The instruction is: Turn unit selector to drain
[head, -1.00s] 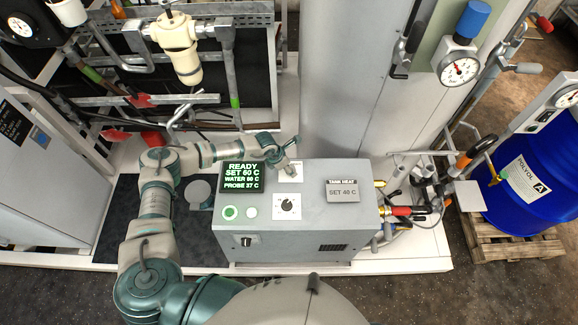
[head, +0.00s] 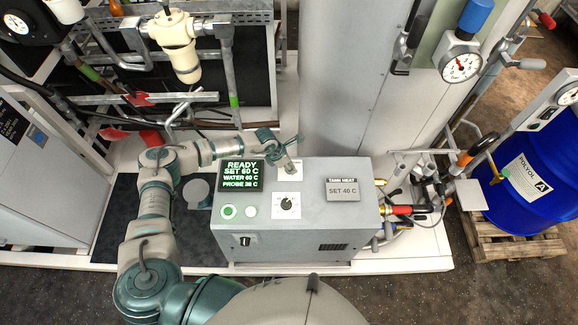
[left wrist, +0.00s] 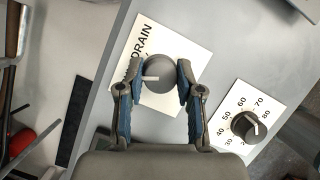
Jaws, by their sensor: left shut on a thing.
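The unit selector knob (left wrist: 160,74) is a dark round knob with a pale pointer line, on a white label plate (left wrist: 178,32) that reads DRAIN. In the left wrist view its pointer lies toward the left, across the lower part of the label, whose other word is partly hidden. My left gripper (left wrist: 160,82) has its blue-padded fingers on both sides of the knob, shut on it. In the head view my left gripper (head: 285,160) covers the knob at the back of the grey control box (head: 250,200). My right gripper does not show.
A temperature dial (left wrist: 244,126) is beside the selector. A grey tank (head: 350,80) stands behind; a blue drum (head: 530,175) is at right.

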